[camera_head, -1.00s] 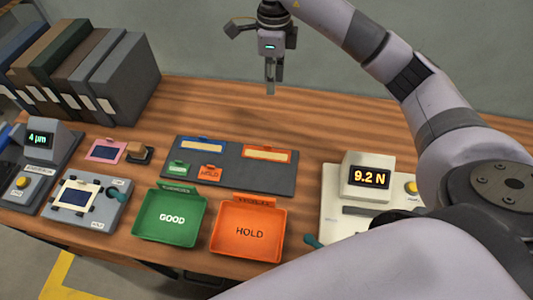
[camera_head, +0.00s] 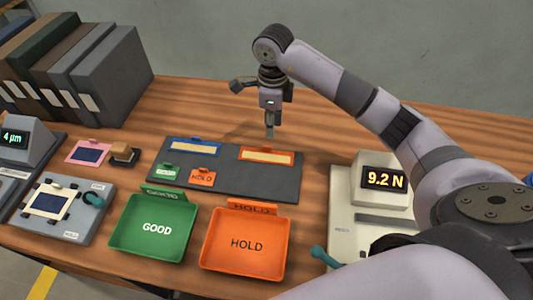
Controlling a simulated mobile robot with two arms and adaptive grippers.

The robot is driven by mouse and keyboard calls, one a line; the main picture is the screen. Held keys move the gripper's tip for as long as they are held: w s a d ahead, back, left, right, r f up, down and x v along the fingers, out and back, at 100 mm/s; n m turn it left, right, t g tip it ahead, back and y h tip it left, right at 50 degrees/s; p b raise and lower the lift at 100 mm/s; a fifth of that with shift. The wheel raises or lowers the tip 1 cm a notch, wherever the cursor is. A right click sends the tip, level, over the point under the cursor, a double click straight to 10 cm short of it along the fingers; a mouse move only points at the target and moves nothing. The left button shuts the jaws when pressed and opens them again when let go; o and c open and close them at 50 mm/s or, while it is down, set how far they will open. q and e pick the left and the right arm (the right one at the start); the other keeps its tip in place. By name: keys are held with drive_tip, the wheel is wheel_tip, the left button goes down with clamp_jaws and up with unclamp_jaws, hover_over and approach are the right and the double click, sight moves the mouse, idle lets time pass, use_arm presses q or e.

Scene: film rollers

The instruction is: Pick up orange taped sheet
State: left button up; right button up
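The orange taped sheet (camera_head: 267,156) lies on the dark grey mat (camera_head: 230,181), at its back right corner. It has an orange border and a pale strip across its middle. My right gripper (camera_head: 270,134) points down just above and behind the sheet's right half. Its fingers look close together, and I cannot make out a gap or anything held between them. A blue-edged sheet (camera_head: 193,148) with a similar pale strip lies to the left on the same mat. My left gripper is out of view.
Small green and orange tags (camera_head: 202,177) lie on the mat. The green GOOD tray (camera_head: 153,228) and orange HOLD tray (camera_head: 244,244) stand in front. A 9.2 N tester (camera_head: 383,182) is right, a clamp plate (camera_head: 62,209) left, and binders (camera_head: 113,75) back left.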

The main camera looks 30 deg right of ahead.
hover_over(266, 154)
drive_tip(key=d, duration=0.2)
wheel_tip(266, 154, down, 4)
drive_tip(key=shift+a+f, duration=0.1)
drive_tip(key=shift+a, duration=0.05)
drive_tip(key=f, duration=0.2)
drive_tip(key=f+p, duration=0.1)
drive_tip(key=f, duration=0.2)
drive_tip(key=shift+w+d+p, duration=0.2)
drive_tip(key=shift+p, duration=0.1)
clamp_jaws()
